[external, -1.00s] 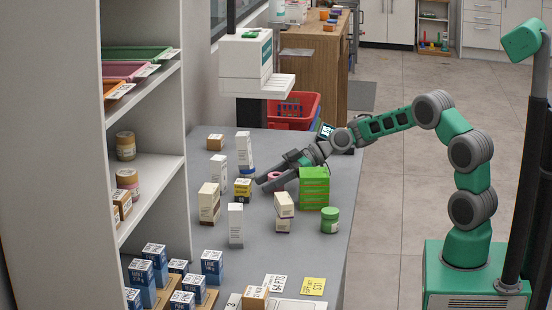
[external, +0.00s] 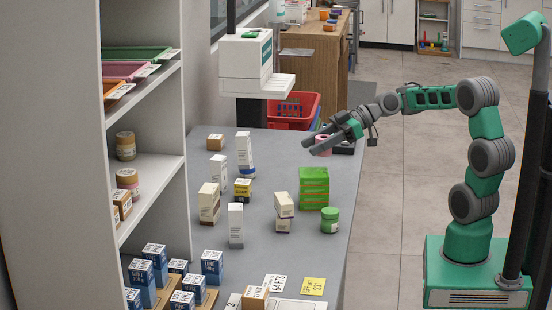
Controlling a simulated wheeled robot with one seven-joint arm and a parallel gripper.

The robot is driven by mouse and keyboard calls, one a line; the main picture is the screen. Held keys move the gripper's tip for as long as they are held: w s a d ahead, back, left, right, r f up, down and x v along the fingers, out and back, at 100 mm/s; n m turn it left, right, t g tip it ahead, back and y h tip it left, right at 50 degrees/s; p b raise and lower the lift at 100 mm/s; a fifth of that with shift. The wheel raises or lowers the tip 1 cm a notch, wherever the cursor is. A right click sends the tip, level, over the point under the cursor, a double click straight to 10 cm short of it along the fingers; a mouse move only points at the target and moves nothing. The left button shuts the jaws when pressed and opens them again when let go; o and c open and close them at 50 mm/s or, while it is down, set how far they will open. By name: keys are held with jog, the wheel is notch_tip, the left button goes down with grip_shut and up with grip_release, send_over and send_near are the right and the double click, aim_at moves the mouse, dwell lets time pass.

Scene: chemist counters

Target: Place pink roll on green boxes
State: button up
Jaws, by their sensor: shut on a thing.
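The pink roll (external: 322,140) is between the fingers of my gripper (external: 310,148), which is shut on it. The fingers partly hide the roll. My gripper is raised above the counter, up and slightly right of the green boxes in the picture. The green boxes (external: 314,187) stand stacked on the grey counter near its right edge. Their top is bare, and the gripper is apart from them.
A green-lidded jar (external: 330,220) and a small stack of white-and-brown boxes (external: 284,211) stand in front of the green boxes. A red basket (external: 297,110) is behind.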

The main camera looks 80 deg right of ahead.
jog(key=s+d+r+m+t+h+p, duration=0.1)
jog(key=s+d+r+p, duration=0.1)
jog(key=r+p, duration=0.55)
jog(key=s+d+r+m+h+p, duration=0.1)
jog(key=s+d+r+p, duration=0.2)
jog(key=r+p, duration=0.5)
jog(key=s+a+f+n+g+y+p, duration=0.4)
jog(key=s+a, duration=0.4)
jog(key=a, duration=0.4)
jog(key=t+b, duration=0.1)
jog(key=b, duration=0.6)
send_over(307, 174)
jog(key=shift+n+y, duration=0.3)
jog(key=shift+n, duration=0.1)
jog(key=f, duration=1.1)
jog(key=shift+a+f, duration=0.2)
jog(key=shift+f, duration=0.1)
notch_tip(307, 174, down, 3)
jog(key=shift+r, duration=0.2)
jog(key=shift+f, duration=0.3)
jog(key=o, duration=1.4)
jog(key=shift+c, duration=0.2)
